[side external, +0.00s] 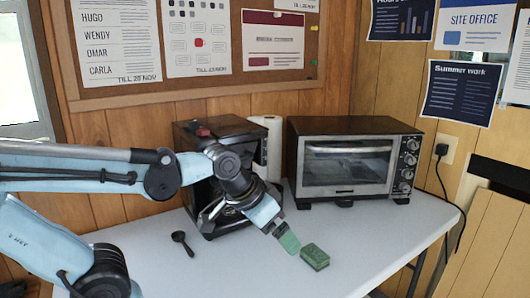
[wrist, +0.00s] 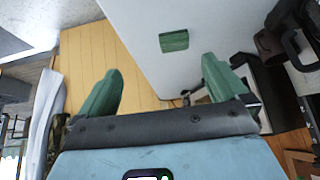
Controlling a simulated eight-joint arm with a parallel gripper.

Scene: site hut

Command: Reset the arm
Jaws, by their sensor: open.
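My gripper (side external: 285,236) hangs over the white table, its green fingers pointing down and to the right. In the wrist view its two green fingers (wrist: 160,90) are spread wide apart with nothing between them. A green block (side external: 315,257) lies on the table just right of the fingertips in the side view. The block also shows in the wrist view (wrist: 174,41), beyond the fingertips and apart from them.
A toaster oven (side external: 345,165) stands at the back right of the table (side external: 385,225). A black coffee machine (side external: 195,150) stands behind my arm, with a paper roll (side external: 268,135) beside it. A black spoon-like scoop (side external: 182,241) lies left. The table's front right is clear.

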